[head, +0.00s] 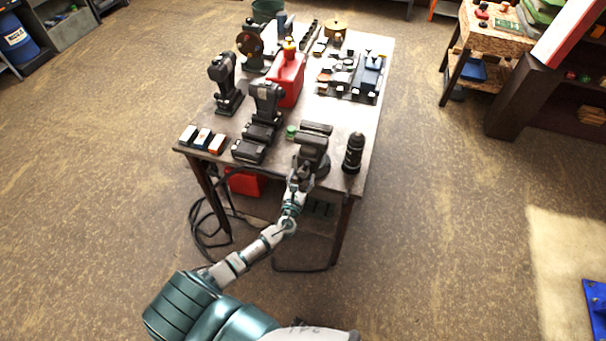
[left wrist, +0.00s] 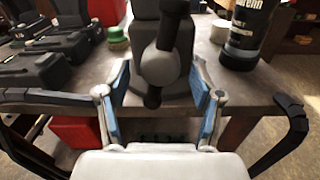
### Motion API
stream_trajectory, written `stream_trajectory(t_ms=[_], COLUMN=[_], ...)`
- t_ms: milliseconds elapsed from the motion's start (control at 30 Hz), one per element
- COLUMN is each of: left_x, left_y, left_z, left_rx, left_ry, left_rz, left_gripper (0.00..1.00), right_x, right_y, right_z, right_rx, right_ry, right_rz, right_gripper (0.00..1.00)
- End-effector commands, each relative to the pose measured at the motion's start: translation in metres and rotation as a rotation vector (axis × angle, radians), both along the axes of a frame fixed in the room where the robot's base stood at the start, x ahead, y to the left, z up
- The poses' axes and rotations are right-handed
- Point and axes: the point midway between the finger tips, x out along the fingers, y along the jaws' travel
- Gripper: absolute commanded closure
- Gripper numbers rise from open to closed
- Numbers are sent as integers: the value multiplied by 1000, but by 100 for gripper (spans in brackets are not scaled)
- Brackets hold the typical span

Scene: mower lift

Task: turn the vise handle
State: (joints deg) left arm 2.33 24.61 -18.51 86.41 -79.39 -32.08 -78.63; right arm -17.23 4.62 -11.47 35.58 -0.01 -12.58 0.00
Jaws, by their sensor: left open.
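The grey vise (head: 314,155) is mounted at the near edge of the workbench (head: 218,145). In the left wrist view its rounded screw end (left wrist: 160,70) faces me. The dark vise handle (left wrist: 168,35) crosses it as a steeply tilted bar, with its upper end leaning slightly right. My left gripper (head: 299,183) is at the near side of the vise. In the left wrist view the gripper (left wrist: 161,92) is open, with blue-padded fingers on either side of the screw end and the handle's lower end. I see no finger touching the handle. My right gripper is not in view.
A black bottle (head: 353,153) stands right of the vise. A green-topped item (head: 291,132) and black battery packs (head: 250,151) lie to its left. Drills (head: 225,85) and a red canister (head: 288,78) stand farther back. A black cable (head: 198,222) loops beside the bench.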

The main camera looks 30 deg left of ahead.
Motion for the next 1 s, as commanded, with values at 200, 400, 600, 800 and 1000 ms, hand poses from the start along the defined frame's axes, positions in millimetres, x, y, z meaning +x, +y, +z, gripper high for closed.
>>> stream_trajectory(t_ms=[200,400,600,800,1000], left_x=[-49,-82,-95,-95,-95], left_y=[-13,-23,-26,-26,-26], left_z=[-2,-3,-3,-3,-3], left_rx=[-1,0,-1,-1,-1], left_ry=[5,5,5,5,5], left_rz=[-2,-2,0,0,0], left_gripper=[34,34,34,34,34], right_x=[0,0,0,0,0], right_y=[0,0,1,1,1], right_z=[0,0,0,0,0], right_rx=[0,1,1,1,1], right_ry=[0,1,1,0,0], right_rz=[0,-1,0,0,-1], right_gripper=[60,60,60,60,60])
